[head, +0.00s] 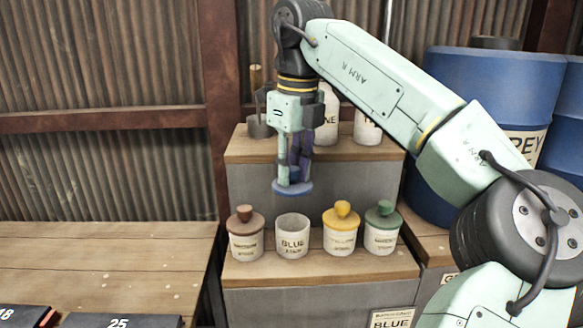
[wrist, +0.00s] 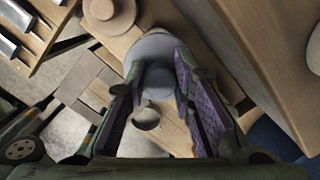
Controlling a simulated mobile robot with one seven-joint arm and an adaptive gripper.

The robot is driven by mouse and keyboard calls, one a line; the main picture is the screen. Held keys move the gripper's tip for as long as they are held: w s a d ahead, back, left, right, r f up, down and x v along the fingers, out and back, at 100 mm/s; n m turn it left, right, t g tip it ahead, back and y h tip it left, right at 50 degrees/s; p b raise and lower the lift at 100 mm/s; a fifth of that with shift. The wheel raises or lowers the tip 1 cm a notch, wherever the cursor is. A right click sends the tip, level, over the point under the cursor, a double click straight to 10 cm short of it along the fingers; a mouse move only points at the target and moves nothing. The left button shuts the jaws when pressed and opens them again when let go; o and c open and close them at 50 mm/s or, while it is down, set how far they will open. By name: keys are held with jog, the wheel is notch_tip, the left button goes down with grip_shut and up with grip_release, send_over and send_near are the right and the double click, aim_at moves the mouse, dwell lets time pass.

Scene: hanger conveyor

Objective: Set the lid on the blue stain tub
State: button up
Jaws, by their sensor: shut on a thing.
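The blue stain tub (head: 292,240) is white, labelled BLUE, upright and open on the lower wooden shelf. My gripper (head: 293,178) points down and is shut on the blue lid (head: 292,188). The lid looks roughly level and hangs above the tub, with a clear gap between them in the head view. In the wrist view the lid (wrist: 156,48) shows as a pale blue-grey disc, its knob between my fingers. The fingers hide part of the knob.
A brown-lidded tub (head: 246,240) stands left of the open tub. A yellow-lidded tub (head: 341,236) and a green-lidded tub (head: 382,234) stand to its right. The upper shelf (head: 245,145) behind holds bottles and a metal cup (head: 260,127). Blue drums (head: 490,100) stand at the right.

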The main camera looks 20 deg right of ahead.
aim_at(293, 184)
jog(key=shift+s+f, duration=0.2)
jog(key=shift+f, duration=1)
jog(key=shift+w+f+b, duration=0.1)
jog(key=shift+f+b, duration=0.4)
jog(key=shift+f, duration=1.15)
jog(key=shift+f, duration=1)
dwell(0.9)
jog(key=o, duration=0.7)
jog(key=shift+o, duration=0.2)
jog(key=o, duration=0.5)
jog(key=shift+s+d+r, duration=0.1)
jog(key=shift+s+r, duration=0.05)
jog(key=shift+r, duration=1.75)
jog(key=shift+s+d+r, duration=0.1)
jog(key=shift+s+r, duration=0.05)
jog(key=shift+r, duration=1.7)
